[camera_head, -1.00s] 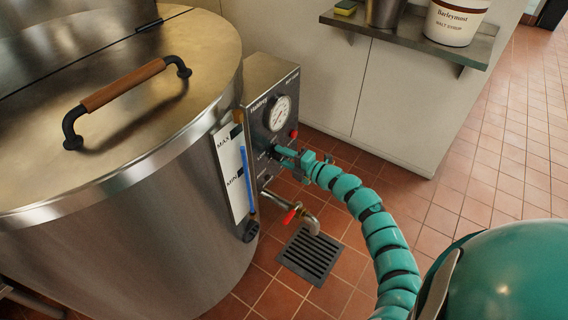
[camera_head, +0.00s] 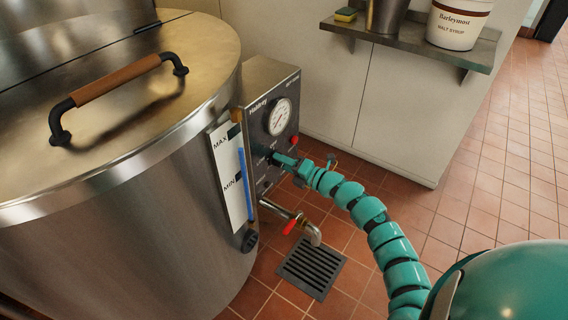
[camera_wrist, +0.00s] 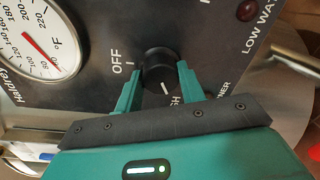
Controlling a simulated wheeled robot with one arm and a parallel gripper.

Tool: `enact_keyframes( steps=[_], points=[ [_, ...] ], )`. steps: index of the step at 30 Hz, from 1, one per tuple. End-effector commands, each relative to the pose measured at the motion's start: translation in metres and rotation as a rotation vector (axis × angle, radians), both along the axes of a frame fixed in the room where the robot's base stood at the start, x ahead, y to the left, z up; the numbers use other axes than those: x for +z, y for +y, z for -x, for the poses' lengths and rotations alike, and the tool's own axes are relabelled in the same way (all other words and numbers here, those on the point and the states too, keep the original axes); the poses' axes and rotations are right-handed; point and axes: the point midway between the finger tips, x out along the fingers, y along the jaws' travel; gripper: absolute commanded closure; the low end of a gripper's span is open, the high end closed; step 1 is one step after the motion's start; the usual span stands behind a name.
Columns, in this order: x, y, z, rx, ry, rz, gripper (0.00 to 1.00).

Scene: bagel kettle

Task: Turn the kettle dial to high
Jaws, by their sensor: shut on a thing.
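The black kettle dial (camera_wrist: 158,67) is on the dark control panel (camera_wrist: 95,85). In the wrist view its white pointer line is at the lower right, toward a partly hidden label ending in "GH". The "OFF" label (camera_wrist: 117,61) is to the left of the dial. My gripper (camera_wrist: 158,77) has one finger on each side of the dial and is shut on it. In the head view my gripper (camera_head: 283,160) is at the panel below the gauge and hides most of the dial.
The round temperature gauge (camera_head: 279,117) is above the dial. A tap with a red handle (camera_head: 289,227) sticks out below, over a floor drain (camera_head: 311,267). The large steel kettle (camera_head: 110,240) is at the left. A shelf (camera_head: 484,52) with a tub is at the back right.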

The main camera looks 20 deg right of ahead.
Motion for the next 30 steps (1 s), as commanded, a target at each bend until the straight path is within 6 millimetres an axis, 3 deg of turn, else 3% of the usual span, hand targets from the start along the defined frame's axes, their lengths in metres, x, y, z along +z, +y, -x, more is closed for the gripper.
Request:
enact_keyframes(
  steps=[4,5,7,8,20,30],
  points=[
    [0.0,-0.001,0.0,-0.002,-0.001,0.001,0.84],
    [0.0,-0.001,0.0,-0.002,-0.001,0.001,0.55],
    [0.0,-0.001,0.0,-0.001,0.0,0.001,0.42],
    [0.0,-0.001,0.0,-0.001,0.0,0.001,0.4],
    [0.001,-0.006,0.006,-0.002,0.001,0.002,0.4],
    [0.004,-0.04,0.053,-0.003,0.001,0.0,0.4]
  ],
)
